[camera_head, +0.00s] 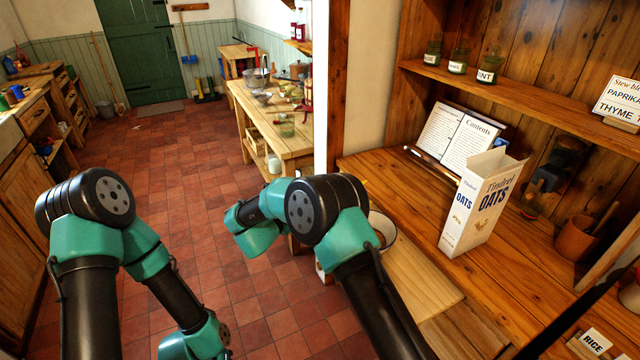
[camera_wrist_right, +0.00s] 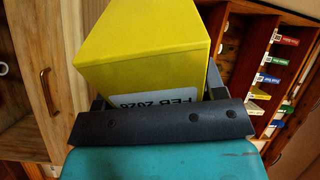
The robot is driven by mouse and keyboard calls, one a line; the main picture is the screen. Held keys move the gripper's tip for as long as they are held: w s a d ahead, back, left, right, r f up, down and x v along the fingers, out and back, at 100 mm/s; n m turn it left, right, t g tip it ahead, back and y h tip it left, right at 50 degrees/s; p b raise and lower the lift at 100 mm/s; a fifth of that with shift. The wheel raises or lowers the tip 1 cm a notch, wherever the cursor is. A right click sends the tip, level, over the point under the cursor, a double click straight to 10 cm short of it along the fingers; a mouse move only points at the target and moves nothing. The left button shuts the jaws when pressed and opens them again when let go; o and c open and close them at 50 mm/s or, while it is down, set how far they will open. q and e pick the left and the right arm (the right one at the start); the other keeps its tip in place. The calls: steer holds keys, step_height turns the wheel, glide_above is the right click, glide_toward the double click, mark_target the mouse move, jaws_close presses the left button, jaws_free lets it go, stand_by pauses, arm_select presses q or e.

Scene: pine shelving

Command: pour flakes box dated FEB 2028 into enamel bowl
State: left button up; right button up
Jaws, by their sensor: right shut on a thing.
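A yellow box (camera_wrist_right: 145,50) fills the middle of the right wrist view, with a white label reading "FEB 2028" upside down. My right gripper (camera_wrist_right: 157,95) is shut on this box; its fingers show at both sides. A white bowl with a dark blue rim (camera_head: 390,226) stands on the counter in the head view, partly hidden behind my right arm. My left arm is at the left of the head view; its gripper is out of view.
An open-topped white OATS box (camera_head: 482,203) stands on the counter (camera_head: 535,262) right of the bowl. An open book (camera_head: 462,138) leans behind it. A wooden board (camera_head: 415,280) lies in front. Jars (camera_head: 458,62) line the shelf above. A terracotta pot (camera_head: 577,238) stands at right.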

steer(key=n, duration=0.2)
steer(key=s+d+n, duration=0.1)
steer(key=n, duration=0.2)
steer(key=shift+s+d+r+n, duration=0.15)
steer(key=shift+d+r+n, duration=0.1)
steer(key=shift+r+n, duration=0.05)
steer(key=s+d+n, duration=0.1)
steer(key=d+n, duration=0.1)
steer(key=n, duration=0.1)
steer(key=s+d+n, duration=0.1)
steer(key=n, duration=0.1)
steer(key=shift+s+d+r, duration=0.1)
steer(key=shift+s+d, duration=0.2)
steer(key=shift+s, duration=0.05)
steer(key=shift+w+a+r+n, duration=0.8)
steer(key=shift+a+n, duration=0.05)
steer(key=shift+a, duration=0.15)
steer(key=shift+w+a+r+n, duration=0.75)
steer(key=shift+a+n, duration=0.1)
steer(key=shift+a, duration=0.15)
